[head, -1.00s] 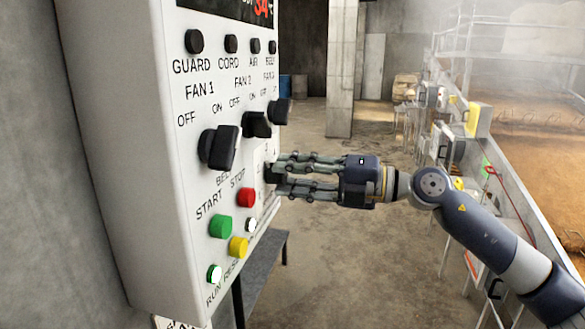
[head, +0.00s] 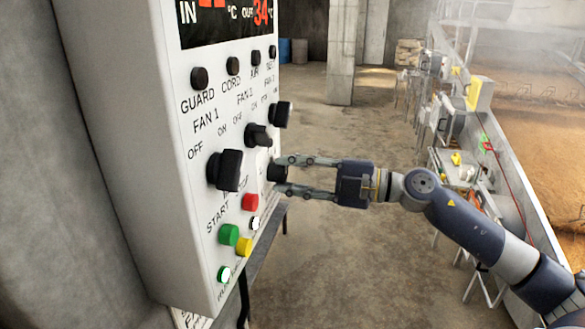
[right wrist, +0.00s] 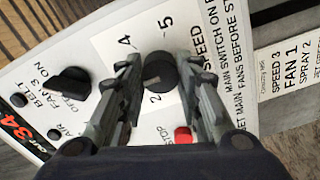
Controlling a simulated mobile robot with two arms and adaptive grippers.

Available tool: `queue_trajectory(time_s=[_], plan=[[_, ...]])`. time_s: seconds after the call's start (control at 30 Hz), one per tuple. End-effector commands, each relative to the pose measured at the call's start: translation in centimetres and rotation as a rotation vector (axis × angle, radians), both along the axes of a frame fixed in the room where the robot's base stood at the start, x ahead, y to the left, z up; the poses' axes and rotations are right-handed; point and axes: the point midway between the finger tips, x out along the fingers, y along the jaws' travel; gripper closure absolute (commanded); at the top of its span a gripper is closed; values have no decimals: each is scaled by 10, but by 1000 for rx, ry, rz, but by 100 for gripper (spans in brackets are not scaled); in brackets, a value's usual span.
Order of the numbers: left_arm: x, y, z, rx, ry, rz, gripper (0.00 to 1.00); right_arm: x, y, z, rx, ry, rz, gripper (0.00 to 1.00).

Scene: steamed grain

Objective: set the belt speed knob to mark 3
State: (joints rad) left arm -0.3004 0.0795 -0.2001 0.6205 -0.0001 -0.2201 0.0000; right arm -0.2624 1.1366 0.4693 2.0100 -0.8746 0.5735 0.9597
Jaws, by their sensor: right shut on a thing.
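The belt speed knob (head: 277,172) is a black round knob on the right part of the white control panel (head: 130,120). My right gripper (head: 281,174) is shut on it, with one finger on each side. In the right wrist view the knob (right wrist: 160,72) sits between the fingertips, on a white scale plate (right wrist: 150,40). The marks 2, 4 and 5 can be read around it; mark 3 cannot be seen, and the left finger covers part of the scale. A small pale line shows on the knob's face, but its exact mark is unclear. My left gripper is out of view.
Fan knobs (head: 225,170) and (head: 258,135) sit left of and above my right gripper. A red stop button (head: 250,202), a green start button (head: 228,234) and a yellow button (head: 243,246) lie below.

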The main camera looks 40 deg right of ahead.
Motion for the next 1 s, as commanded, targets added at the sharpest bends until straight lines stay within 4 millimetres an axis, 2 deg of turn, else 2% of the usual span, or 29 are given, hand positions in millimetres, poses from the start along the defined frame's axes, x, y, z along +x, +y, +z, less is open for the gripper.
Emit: queue_trajectory(time_s=[0.37,0.4,0.47,0.83,1.0], plan=[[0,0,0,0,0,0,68,0,-1,0,4,1,-2,92],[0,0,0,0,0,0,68,0,-1,0,4,1,-2,61],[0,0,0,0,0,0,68,0,0,0,4,1,-2,48],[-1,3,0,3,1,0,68,-1,-1,0,4,2,0,47],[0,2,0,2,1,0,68,-8,-7,-1,6,3,-2,47]])
